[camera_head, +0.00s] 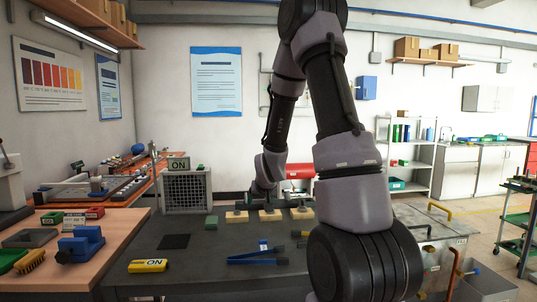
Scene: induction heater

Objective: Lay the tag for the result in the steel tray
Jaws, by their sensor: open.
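On the left wooden bench lie small tag-like pieces: a green one (52,217), a red one with a white label face (74,221) and another red one (95,212). Their lettering is too small to read. A flat grey tray-like piece (30,238) lies in front of them; I cannot tell whether it is the steel tray. My arm arches over the dark table, and my gripper (262,190) hangs small above its far side, behind several pale blocks with dark tops (270,215). It looks open and apart from the tags; its fingertips are hard to make out.
The dark table (205,275) holds a yellow ON sign (148,265), blue tongs (257,257), a black square (174,241) and a green block (211,222). A mesh-fronted unit (186,190) stands behind, with another ON sign (178,163). A blue vise (80,245) stands on the left bench.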

